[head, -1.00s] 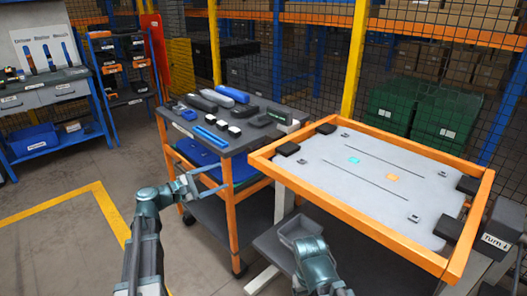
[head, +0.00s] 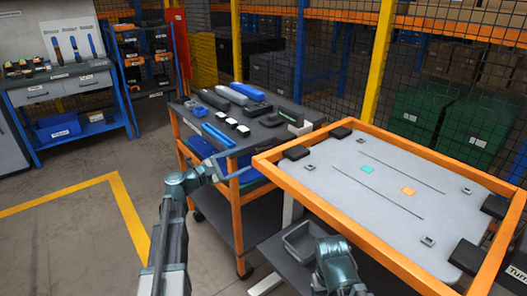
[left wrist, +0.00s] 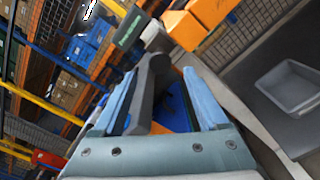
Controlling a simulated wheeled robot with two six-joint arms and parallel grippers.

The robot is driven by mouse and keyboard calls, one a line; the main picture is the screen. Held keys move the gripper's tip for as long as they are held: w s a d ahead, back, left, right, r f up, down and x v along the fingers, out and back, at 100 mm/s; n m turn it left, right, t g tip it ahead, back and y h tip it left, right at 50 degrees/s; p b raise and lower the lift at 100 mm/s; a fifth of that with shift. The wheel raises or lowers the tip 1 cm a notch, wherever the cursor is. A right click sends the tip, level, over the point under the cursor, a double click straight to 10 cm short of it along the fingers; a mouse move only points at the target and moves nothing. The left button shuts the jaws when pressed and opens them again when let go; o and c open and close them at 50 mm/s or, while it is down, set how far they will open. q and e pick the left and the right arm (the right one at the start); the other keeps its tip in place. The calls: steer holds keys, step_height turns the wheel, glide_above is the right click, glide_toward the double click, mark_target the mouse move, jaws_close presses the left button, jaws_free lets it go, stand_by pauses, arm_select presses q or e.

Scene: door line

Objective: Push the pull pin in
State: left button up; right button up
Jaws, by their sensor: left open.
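I cannot make out a pull pin in either view. My left gripper (head: 230,168) is in front of the tool cart (head: 236,208), near its upper edge, with its fingers apart and nothing seen between them. In the left wrist view the two pale blue fingers (left wrist: 158,88) are spread, with dark grey and orange cart parts showing between and beyond them. My right gripper (head: 336,262) is low in the head view, beside a small grey tray (head: 300,242); its fingertips do not show clearly.
The orange-framed table with a grey panel (head: 375,185) fills the right side. Blue and dark tools (head: 250,92) lie on the cart top. A blue workbench (head: 75,85) stands at left. The floor (head: 85,225) left of the cart is clear.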

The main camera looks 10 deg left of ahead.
mark_target(263, 151)
arm_select(q)
steer(key=x, duration=1)
steer(key=shift+c, duration=0.2)
jaws_close()
steer(key=shift+d, duration=0.1)
stand_by(1.0)
